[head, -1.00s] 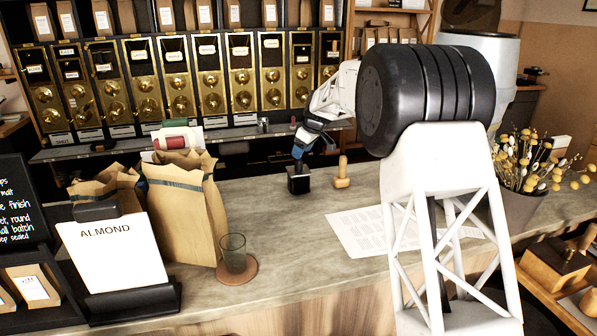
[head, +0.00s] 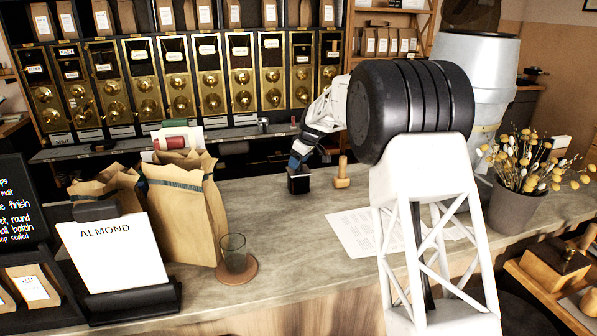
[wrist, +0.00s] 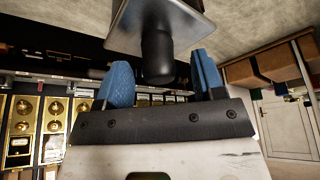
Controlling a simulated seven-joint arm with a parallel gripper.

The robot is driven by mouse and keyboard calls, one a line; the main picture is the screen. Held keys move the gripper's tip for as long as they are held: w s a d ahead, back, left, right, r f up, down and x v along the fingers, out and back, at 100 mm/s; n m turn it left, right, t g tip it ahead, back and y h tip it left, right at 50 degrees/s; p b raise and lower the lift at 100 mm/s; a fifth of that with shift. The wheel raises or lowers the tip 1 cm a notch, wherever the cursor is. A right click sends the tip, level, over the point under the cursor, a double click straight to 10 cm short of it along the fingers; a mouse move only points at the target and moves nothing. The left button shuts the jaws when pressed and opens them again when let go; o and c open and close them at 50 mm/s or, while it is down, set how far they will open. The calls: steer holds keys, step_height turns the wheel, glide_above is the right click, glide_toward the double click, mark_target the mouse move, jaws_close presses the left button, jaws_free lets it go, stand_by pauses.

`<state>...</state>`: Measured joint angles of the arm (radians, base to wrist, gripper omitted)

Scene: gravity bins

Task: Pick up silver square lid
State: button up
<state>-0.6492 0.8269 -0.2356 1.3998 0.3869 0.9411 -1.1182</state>
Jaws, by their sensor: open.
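The silver square lid (wrist: 190,22) shows at the top of the wrist view, with a dark rounded knob (wrist: 157,52) standing out from it toward my gripper. My gripper (wrist: 161,82) is open, with one blue finger on each side of the knob's end. I cannot tell whether either finger touches the knob. In the head view my gripper (head: 298,164) is directly above a small black block (head: 299,184) on the counter. The lid cannot be made out clearly there, as the gripper covers the block's top.
A wooden-handled tool (head: 342,175) stands close right of the block. A printed sheet (head: 352,232) lies nearer on the counter (head: 270,225). Paper bags (head: 185,210), a glass (head: 234,252) and the ALMOND sign (head: 110,250) stand left. Gold-fronted bins (head: 180,85) line the back.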

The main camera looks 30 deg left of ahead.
stand_by(0.5)
jaws_close()
stand_by(0.4)
steer(key=shift+r, duration=1.75)
steer(key=s+d+r, duration=0.1)
steer(key=s+d, duration=0.9)
steer(key=s, duration=0.2)
steer(key=shift+s+r, duration=0.15)
steer(key=shift+r, duration=0.1)
